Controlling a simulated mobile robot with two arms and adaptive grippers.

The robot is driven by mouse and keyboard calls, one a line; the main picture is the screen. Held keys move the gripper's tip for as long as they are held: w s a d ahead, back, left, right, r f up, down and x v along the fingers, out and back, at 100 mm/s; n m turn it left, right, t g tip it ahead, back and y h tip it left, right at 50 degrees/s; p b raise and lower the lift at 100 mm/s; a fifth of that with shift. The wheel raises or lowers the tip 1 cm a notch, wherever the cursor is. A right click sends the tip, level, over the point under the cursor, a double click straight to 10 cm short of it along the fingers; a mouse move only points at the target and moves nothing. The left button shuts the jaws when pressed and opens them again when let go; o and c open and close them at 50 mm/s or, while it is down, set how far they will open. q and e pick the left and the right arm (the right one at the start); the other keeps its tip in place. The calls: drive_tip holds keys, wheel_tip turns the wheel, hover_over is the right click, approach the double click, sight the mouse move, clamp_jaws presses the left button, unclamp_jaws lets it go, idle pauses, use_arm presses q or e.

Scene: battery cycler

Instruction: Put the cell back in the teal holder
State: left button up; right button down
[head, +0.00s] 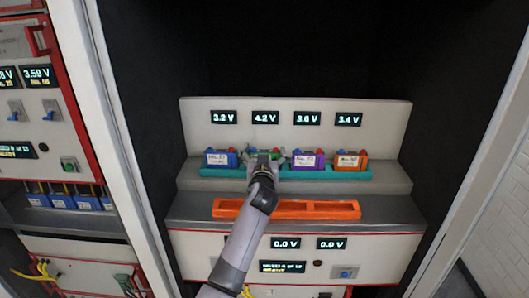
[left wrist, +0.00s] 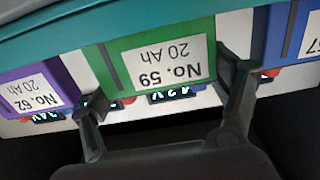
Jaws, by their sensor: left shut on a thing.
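The green cell (left wrist: 150,34), labelled No. 59 and 20 Ah, sits between the two fingers of my left gripper (left wrist: 168,92) in the left wrist view. In the head view my left gripper (head: 264,160) covers most of the green cell (head: 279,158). The gripper is shut on it. The teal holder (head: 318,174) runs along the ledge under the row of cells. Its edge (left wrist: 60,27) crosses the green cell's base in the wrist view. The cell stands in line between its neighbours; whether it is fully seated is hidden. My right gripper is not in view.
A blue cell (head: 221,159) stands left of the green one; purple (head: 306,160) and orange (head: 351,161) cells stand right. An empty orange tray (head: 285,213) lies on the shelf in front. A panel with voltage displays (head: 265,118) rises behind. Cabinet walls flank both sides.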

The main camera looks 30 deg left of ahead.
use_arm(q)
drive_tip(key=o, duration=1.4)
drive_tip(key=shift+s+r, duration=0.1)
drive_tip(key=b+v, duration=0.1)
drive_tip(key=v, duration=1.1)
drive_tip(key=shift+b, duration=0.35)
